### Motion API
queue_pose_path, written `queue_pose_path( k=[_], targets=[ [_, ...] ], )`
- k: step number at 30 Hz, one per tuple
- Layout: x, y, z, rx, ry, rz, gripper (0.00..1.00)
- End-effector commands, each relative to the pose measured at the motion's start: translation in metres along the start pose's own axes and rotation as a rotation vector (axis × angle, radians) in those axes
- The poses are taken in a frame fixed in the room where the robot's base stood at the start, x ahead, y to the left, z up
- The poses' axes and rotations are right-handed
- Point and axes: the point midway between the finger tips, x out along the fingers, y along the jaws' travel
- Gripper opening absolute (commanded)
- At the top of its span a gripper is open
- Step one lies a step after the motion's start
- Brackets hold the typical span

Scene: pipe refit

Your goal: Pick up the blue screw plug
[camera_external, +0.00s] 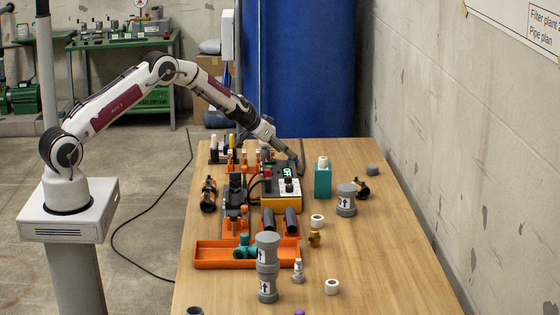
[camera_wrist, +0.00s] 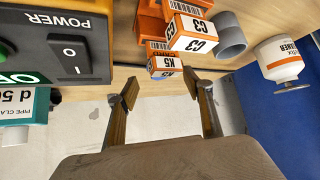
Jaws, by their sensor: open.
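In the external view my gripper (camera_external: 293,160) is at the far end of the table, behind the yellow and black power box (camera_external: 289,203). In the wrist view, orange holders with white labels marked C3 (camera_wrist: 193,36) and K5 (camera_wrist: 166,63) lie just beyond the fingertips. The area behind my gripper and the fixtures is partly hidden in the external view.
The power box (camera_wrist: 70,45) stands left in the wrist view, a grey pipe piece (camera_wrist: 229,36) and a white cleaner can (camera_wrist: 280,57) right. An orange tray (camera_external: 212,255), teal box (camera_external: 322,182) and grey filter housing (camera_external: 267,267) stand on the table (camera_external: 400,270). Its right front is mostly clear.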

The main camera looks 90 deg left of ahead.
Motion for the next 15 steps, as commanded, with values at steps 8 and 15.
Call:
queue_pose_path(
  k=[8,15],
  targets=[
    [0.011,0.001,-0.001,0.0,0.0,0.0,0.51],
    [0.026,0.001,-0.002,0.001,-0.001,0.001,0.51]
  ],
)
